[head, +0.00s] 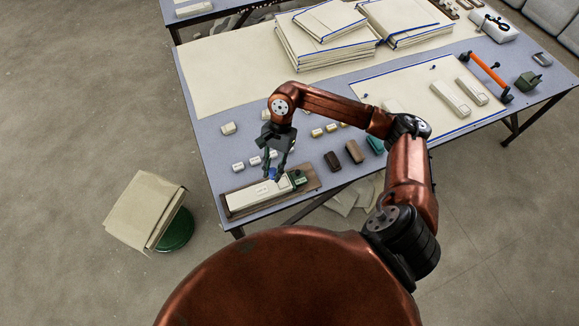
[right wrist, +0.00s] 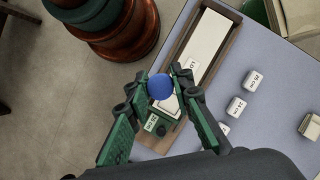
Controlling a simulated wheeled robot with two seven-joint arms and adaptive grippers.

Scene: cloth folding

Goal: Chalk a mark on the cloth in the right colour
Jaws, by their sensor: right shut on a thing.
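My right gripper (head: 275,174) is shut on a blue rounded piece (head: 272,173), which looks like chalk. In the right wrist view the blue piece (right wrist: 160,87) sits between the fingertips (right wrist: 159,80). It is above a brown wooden board (head: 312,184) that carries a long cream strip (head: 250,197). Whether the blue piece touches anything below is hidden. A cream cloth with a blue edge (head: 385,82) lies flat on the table's right. My left gripper is not in view.
Small labelled white blocks (head: 238,167) stand behind the board on the grey table (head: 215,140). Brown blocks (head: 332,160) and a teal block (head: 375,145) lie to the right. Stacked folded cloths (head: 310,45) stand at the back. An orange-handled tool (head: 487,72) lies far right.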

